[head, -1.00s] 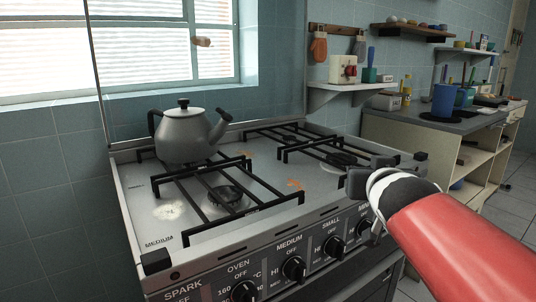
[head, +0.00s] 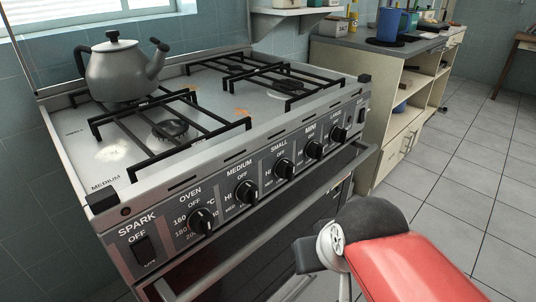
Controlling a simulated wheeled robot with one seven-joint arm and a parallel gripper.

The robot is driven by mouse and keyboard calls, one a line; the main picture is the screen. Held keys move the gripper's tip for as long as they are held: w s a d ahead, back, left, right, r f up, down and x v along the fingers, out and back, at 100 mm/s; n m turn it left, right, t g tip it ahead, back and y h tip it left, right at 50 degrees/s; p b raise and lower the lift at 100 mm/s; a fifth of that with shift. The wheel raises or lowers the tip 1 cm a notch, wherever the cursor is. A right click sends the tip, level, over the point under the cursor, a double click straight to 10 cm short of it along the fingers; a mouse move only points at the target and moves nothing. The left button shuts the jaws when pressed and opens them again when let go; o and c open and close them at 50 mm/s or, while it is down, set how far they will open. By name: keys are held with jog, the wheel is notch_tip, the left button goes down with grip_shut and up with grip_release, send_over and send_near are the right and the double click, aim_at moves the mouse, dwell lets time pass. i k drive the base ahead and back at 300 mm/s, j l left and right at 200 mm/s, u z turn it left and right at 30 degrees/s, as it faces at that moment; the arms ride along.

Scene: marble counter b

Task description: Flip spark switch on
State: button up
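The spark switch (head: 144,250) is a black rocker at the left end of the stove's (head: 93,222) front panel, under the label SPARK, with OFF printed above it. The lettering below it is too small to read surely, and I cannot tell which way the rocker is tipped. My gripper (head: 308,256) is dark and sits at the end of my red arm, in front of the oven door, well to the right of the switch and apart from it. Its fingers are not clear enough to tell whether they are open or shut.
Several black knobs (head: 246,193) stick out along the panel right of the switch. An oven door handle (head: 270,228) runs below them. A grey kettle (head: 118,72) stands on the back left burner. A cabinet (head: 400,135) stands right of the stove; tiled floor (head: 450,210) is clear.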

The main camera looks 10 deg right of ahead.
aim_at(143, 250)
jog(key=j+u, duration=0.1)
jog(key=u, duration=0.3)
jog(key=j+u, duration=0.1)
jog(key=u, duration=0.25)
jog(key=k+j+u, duration=0.1)
jog(key=u, duration=0.3)
jog(key=k+j, duration=0.4)
jog(key=k+j+z, duration=0.1)
jog(key=k+j, duration=0.35)
jog(key=j, duration=0.2)
